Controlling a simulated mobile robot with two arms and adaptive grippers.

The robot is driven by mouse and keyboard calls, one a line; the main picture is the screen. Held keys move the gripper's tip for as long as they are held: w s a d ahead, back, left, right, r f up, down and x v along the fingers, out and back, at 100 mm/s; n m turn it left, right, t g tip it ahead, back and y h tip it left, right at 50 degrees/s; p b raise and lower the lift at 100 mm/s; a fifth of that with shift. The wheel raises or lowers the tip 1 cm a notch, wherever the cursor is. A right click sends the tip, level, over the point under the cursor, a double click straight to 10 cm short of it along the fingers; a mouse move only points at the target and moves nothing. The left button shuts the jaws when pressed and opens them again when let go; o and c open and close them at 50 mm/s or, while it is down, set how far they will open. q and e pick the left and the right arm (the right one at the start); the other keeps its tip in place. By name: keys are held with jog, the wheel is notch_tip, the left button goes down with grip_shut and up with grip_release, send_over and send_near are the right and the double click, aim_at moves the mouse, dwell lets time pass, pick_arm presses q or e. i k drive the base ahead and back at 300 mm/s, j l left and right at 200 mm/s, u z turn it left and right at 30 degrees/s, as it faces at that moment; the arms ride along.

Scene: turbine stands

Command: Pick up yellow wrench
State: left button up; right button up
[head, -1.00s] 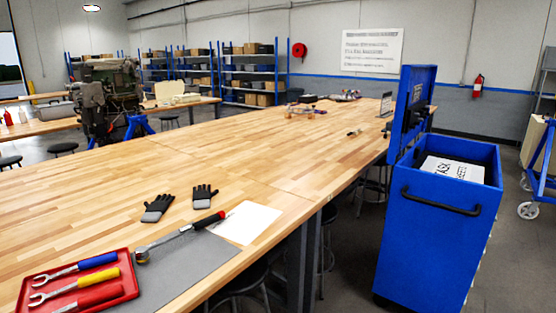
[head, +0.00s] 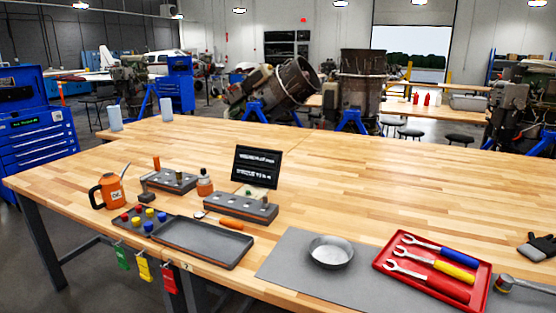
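The yellow wrench (head: 428,266) has a yellow handle and a silver open-end head pointing left. It lies in the red tray (head: 487,272) at the lower right of the head view, between a blue-handled wrench (head: 440,249) above it and a red-handled wrench (head: 427,282) below it. Neither of my grippers shows in the view.
A metal bowl (head: 331,252) stands left of the red tray, and a ratchet (head: 505,282) lies to its right. A dark empty tray (head: 203,241), an orange can (head: 107,192) and grey blocks stand further left. The bench's middle and back are mostly clear.

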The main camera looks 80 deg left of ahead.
aim_at(467, 277)
jog(key=i+j+u, duration=0.1)
jog(key=j+u, duration=0.15)
jog(key=u, duration=0.15)
jog(key=i+j+u, duration=0.1)
jog(key=j+u, duration=0.15)
jog(key=u, duration=0.2)
jog(key=i+j+u, duration=0.15)
jog(key=u, duration=0.25)
